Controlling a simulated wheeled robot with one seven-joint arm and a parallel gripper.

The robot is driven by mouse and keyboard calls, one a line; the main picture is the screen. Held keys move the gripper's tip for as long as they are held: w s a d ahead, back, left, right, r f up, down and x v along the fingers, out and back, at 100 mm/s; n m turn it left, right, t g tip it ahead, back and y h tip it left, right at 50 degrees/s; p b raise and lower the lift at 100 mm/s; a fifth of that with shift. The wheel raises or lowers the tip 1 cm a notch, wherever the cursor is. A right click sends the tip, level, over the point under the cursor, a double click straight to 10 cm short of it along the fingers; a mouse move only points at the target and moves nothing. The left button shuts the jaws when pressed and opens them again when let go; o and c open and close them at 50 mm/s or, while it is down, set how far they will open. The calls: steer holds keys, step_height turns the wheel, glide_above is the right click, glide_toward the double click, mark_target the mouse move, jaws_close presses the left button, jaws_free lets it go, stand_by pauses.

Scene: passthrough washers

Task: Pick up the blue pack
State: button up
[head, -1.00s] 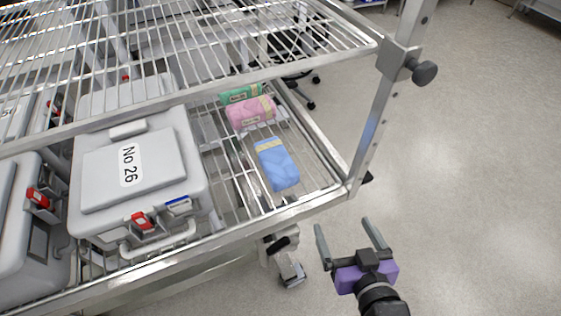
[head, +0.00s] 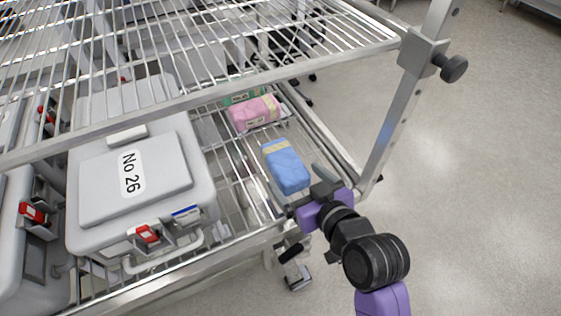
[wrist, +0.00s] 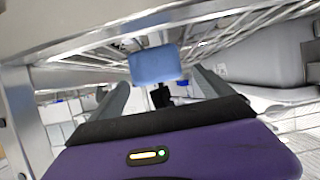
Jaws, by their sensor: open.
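The blue pack (head: 286,167) lies on the wire shelf, near its front right corner, with a pale yellow band at its far end. In the wrist view the blue pack (wrist: 155,65) shows ahead, between the two fingers and beyond their tips. My gripper (head: 299,186) is at the near end of the pack, over the shelf's front rail. Its fingers are apart with nothing held between them. In the wrist view my gripper (wrist: 160,88) has one finger on each side of the pack's outline. I cannot tell whether a finger touches it.
A pink pack (head: 255,113) and a green pack (head: 243,96) lie behind the blue one. A grey case marked No 26 (head: 150,190) stands to the left. The upper wire shelf (head: 230,85) overhangs the back. A metal post (head: 405,95) rises at the right.

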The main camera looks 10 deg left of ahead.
mark_target(285, 163)
steer(key=x, duration=0.7)
steer(key=shift+w+r+p, duration=0.1)
steer(key=shift+w+p, duration=0.15)
steer(key=shift+p, duration=0.1)
steer(key=shift+c, duration=0.2)
steer(key=shift+r, duration=0.15)
steer(key=c, duration=1.9)
